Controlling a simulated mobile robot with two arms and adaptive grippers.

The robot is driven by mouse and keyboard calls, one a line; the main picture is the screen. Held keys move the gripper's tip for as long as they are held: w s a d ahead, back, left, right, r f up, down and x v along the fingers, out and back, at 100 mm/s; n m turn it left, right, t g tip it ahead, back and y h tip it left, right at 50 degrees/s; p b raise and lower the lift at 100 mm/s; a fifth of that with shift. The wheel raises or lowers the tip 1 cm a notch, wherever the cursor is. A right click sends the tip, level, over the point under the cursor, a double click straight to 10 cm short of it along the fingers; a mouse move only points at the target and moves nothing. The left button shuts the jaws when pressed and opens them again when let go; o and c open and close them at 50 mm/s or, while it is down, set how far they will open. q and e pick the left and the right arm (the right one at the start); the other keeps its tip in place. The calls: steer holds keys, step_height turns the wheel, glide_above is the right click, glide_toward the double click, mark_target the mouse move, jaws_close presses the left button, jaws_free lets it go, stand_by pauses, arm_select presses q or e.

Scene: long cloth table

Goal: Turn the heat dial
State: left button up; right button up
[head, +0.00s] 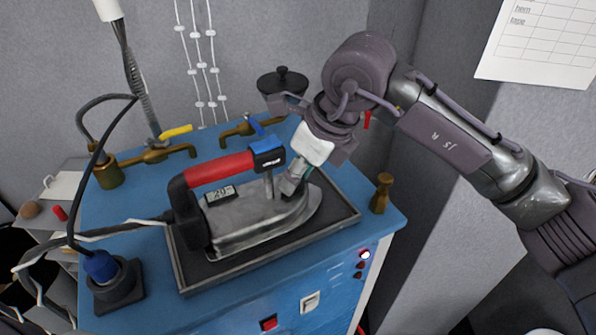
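A steam iron (255,218) with a red handle (219,168) rests on a dark tray (345,212) on the blue table. A small label reading about "20" (220,195) sits on the iron's body, left of a thin upright post. My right gripper (295,181) reaches down from the upper right, its fingertips at the iron's front upper side, near the post. No heat dial shows clearly; the gripper may cover it. I cannot tell whether the fingers touch anything or how far apart they are. My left gripper is not in view.
Brass fittings (160,151) and a black-lidded item (283,82) stand at the back. A wooden peg (381,193) stands right of the tray. A cable and blue plug (100,266) are at the left. Switches (310,301) line the front panel. A paper chart (540,38) hangs upper right.

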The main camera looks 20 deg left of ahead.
steer(key=shift+c, duration=1.4)
steer(key=shift+w, duration=0.1)
